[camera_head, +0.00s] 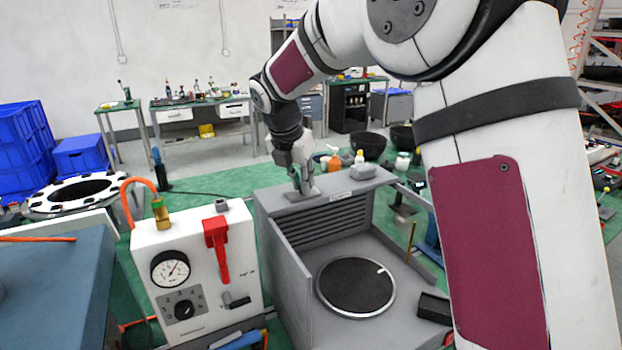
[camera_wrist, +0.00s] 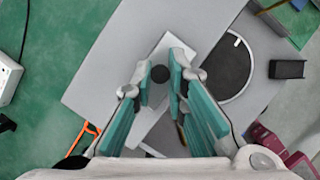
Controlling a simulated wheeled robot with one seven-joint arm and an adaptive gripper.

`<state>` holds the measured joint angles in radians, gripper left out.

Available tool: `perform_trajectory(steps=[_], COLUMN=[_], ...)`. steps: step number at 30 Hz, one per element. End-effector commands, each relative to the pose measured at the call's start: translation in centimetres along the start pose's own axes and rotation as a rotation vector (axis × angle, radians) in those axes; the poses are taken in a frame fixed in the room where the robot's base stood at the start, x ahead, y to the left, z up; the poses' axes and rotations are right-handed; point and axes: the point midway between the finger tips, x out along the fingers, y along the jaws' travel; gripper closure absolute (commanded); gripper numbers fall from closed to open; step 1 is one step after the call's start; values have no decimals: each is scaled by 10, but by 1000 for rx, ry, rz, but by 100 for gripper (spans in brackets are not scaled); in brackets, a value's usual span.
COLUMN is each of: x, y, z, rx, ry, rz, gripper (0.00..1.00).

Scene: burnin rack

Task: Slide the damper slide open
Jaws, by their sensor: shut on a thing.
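The damper slide (camera_wrist: 163,47) is a pale flat plate on the top of the grey burn-in enclosure (camera_wrist: 95,75), with a dark round knob (camera_wrist: 160,74) on it. In the wrist view the knob sits between my two teal-padded fingertips. In the head view my gripper (camera_head: 304,187) points down onto the slide (camera_head: 291,196) at the enclosure's top left. It is shut on the knob, which the fingers hide in this view. The slide's full travel and any opening under it are not visible.
The enclosure's open bay has a round dark plate (camera_head: 356,286) and a black block (camera_head: 434,308) beside it. A white gauge box (camera_head: 187,265) with a red lever (camera_head: 216,248) stands to the left.

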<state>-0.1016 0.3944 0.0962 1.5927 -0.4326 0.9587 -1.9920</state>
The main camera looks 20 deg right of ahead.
Motion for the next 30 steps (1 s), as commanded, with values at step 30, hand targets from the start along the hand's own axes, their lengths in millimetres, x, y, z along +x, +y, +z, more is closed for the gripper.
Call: perform_trajectory(steps=[30], x=[-16], y=[24], z=[-30], rx=[-1], ry=[1], rz=[2], gripper=[66])
